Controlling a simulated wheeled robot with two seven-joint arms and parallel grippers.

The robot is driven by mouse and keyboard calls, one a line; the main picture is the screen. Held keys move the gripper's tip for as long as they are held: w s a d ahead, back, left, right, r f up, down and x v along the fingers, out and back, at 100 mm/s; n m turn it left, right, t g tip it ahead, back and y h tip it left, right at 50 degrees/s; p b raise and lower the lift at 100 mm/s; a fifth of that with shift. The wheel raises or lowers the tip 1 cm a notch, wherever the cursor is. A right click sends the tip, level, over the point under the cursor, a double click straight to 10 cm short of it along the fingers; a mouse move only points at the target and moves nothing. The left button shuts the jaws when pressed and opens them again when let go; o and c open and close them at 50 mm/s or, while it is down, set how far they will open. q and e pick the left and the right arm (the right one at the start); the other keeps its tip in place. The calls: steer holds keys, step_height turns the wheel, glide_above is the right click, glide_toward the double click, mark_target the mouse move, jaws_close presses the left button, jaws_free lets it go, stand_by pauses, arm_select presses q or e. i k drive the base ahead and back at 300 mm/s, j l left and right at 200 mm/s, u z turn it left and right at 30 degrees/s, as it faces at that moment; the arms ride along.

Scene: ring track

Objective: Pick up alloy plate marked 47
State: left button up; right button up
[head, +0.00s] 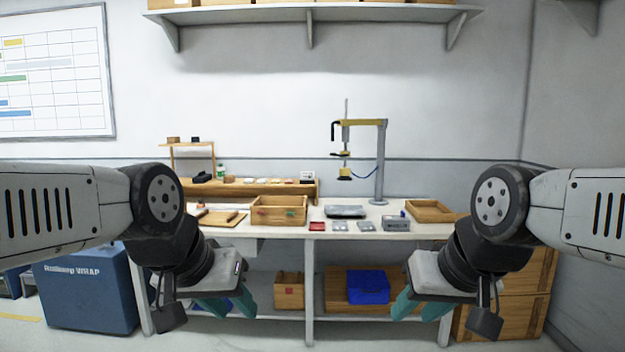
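Several small flat pieces lie near the front of the workbench: a red one (317,226), a grey plate (340,226) and another grey plate (366,226). A larger grey block (397,224) sits to their right. I cannot read a number on any of them, so I cannot tell which is marked 47. My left gripper (232,307) and my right gripper (417,308) hang low in front of the bench, well apart from the plates. Their teal fingers appear spread and empty.
The workbench (290,232) carries a wooden box (279,211), a wooden tray (430,211), a flat grey device (345,211) and a stand with an arm (381,160). A blue bin (368,286) stands on the lower shelf. A blue cabinet (85,290) is at left.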

mark_target(337, 225)
steer(key=i+l, duration=0.2)
steer(key=i, duration=0.25)
steer(key=i+l, duration=0.2)
steer(key=i, duration=0.3)
steer(key=i+l, duration=0.2)
steer(key=i, duration=0.25)
steer(key=i+l, duration=0.2)
steer(key=i, duration=0.25)
steer(key=i+l, duration=0.2)
steer(key=i, duration=0.25)
steer(key=i+l, duration=0.25)
steer(key=i, duration=0.25)
steer(key=i+l, duration=0.2)
steer(key=i, duration=0.25)
steer(key=j+u, duration=0.05)
